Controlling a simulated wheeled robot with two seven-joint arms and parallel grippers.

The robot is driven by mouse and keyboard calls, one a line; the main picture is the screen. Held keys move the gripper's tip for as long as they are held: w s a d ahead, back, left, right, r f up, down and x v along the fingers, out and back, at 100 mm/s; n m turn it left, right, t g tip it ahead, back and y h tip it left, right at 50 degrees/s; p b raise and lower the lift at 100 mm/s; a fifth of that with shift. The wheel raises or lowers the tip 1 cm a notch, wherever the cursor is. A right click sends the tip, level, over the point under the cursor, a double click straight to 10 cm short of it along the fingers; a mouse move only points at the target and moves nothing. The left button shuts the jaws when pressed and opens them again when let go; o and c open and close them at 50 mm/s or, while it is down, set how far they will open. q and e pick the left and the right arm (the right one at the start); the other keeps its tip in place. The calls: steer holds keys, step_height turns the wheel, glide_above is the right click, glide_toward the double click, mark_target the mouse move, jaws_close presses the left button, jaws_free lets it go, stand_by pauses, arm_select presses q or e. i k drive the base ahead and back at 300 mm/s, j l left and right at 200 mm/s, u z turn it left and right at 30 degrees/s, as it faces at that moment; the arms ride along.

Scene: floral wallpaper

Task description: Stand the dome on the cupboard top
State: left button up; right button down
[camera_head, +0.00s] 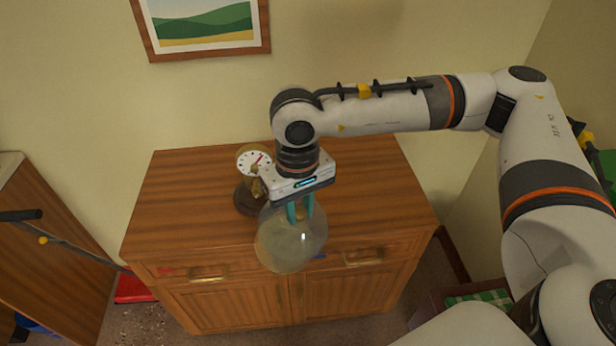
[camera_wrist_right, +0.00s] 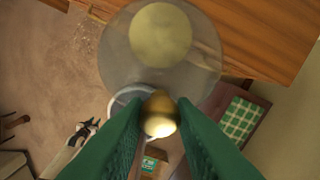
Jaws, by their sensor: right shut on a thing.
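The clear glass dome (camera_head: 290,247) hangs from my right gripper (camera_head: 300,208), which is shut on its brass knob (camera_wrist_right: 160,112). In the head view the dome overlaps the front edge of the cupboard top (camera_head: 370,185). In the right wrist view the dome (camera_wrist_right: 120,62) shows mostly against the floor, with the wood edge beside it. A pale round patch shows through the glass; I cannot tell what it is. The gripper and wrist hide part of the cupboard top. I do not make out my left gripper.
A small clock (camera_head: 254,158) with a dark round base (camera_head: 246,198) stands on the cupboard top, just left of my right wrist. The top is bare at left and right. A framed picture (camera_head: 204,22) hangs behind. A green checked cloth (camera_head: 478,299) lies low at right.

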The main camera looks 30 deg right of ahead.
mark_target(357, 191)
steer(key=i+z, duration=0.45)
steer(key=z, duration=0.2)
steer(key=i+z, duration=0.35)
steer(key=i+j, duration=0.2)
steer(key=k+j+u, duration=0.1)
steer(key=k+j, duration=0.15)
steer(key=j, duration=0.15)
